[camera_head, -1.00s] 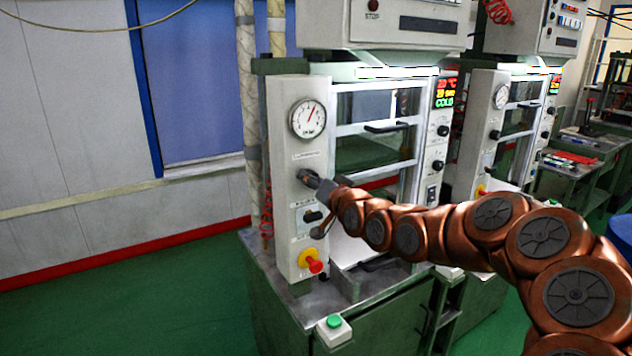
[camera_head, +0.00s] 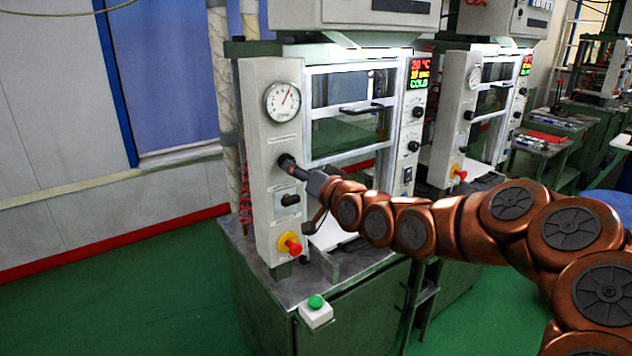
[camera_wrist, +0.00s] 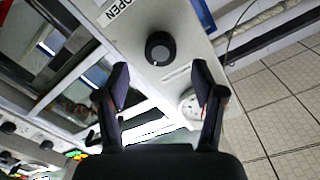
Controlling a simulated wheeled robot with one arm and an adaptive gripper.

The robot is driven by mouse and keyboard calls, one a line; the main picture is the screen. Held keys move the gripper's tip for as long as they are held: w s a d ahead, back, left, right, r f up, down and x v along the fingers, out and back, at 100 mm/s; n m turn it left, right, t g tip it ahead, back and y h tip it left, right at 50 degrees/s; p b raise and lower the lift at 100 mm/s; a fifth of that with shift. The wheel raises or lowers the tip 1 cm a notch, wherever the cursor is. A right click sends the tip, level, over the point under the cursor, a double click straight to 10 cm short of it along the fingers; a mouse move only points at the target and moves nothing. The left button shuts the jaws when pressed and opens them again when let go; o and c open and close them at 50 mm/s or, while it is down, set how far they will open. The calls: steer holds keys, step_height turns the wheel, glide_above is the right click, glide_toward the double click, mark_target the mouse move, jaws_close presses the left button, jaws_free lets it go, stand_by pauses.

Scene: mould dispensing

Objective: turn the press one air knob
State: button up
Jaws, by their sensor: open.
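The air knob (camera_head: 285,160) is a small dark round knob on the pale left panel of the nearer press, below the round gauge (camera_head: 283,102). In the wrist view the black knob (camera_wrist: 159,46) shows whole, with a small pale mark on its rim. My gripper (camera_head: 298,171) is just right of the knob in the head view, pointing at it. In the wrist view the gripper (camera_wrist: 161,75) is open and empty. Its two fingers stand apart on either side of the knob's line, and the knob lies beyond the tips, apart from them.
Below the knob are a dark switch (camera_head: 289,199) and a red knob on a yellow base (camera_head: 290,245). A green button box (camera_head: 316,311) is at the table's front. A second press (camera_head: 452,120) stands to the right. Green floor is clear at left.

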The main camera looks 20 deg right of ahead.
steer(key=v, duration=0.6)
steer(key=shift+s, duration=0.15)
steer(key=shift+d, duration=0.1)
